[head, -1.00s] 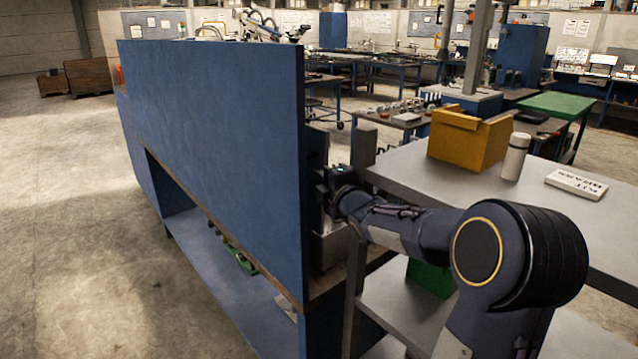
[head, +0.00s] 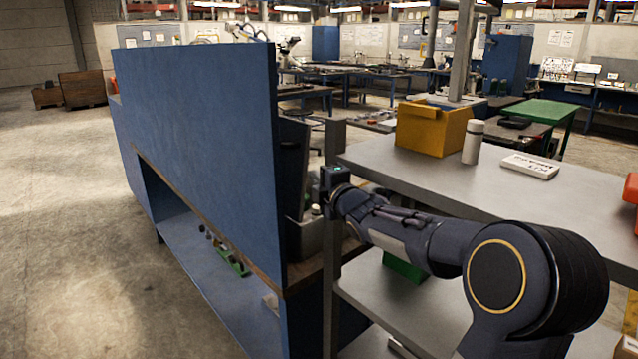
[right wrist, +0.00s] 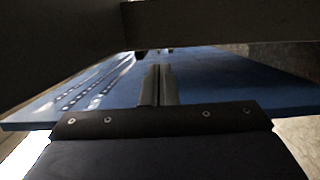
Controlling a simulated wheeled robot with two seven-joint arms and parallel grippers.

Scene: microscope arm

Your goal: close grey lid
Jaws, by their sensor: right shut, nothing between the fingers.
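The grey lid (head: 291,165) stands raised, close to upright, partly hidden behind the blue panel's right edge. Below it is a grey metal box (head: 304,238), also half hidden by the panel. My right gripper (head: 333,178) is just right of the lid, above and right of the box; its fingertips are hard to make out there. In the right wrist view its fingers (right wrist: 157,86) are shut together with nothing between them. A dark flat surface crosses the top of that view; I cannot tell whether it is the lid. My left gripper is not in view.
A tall blue panel (head: 200,130) blocks the left and hides most of the bench behind it. A grey shelf (head: 390,163) on the right holds a yellow bin (head: 432,130), a white bottle (head: 473,142) and a white box (head: 530,166). A grey post stands beside the gripper.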

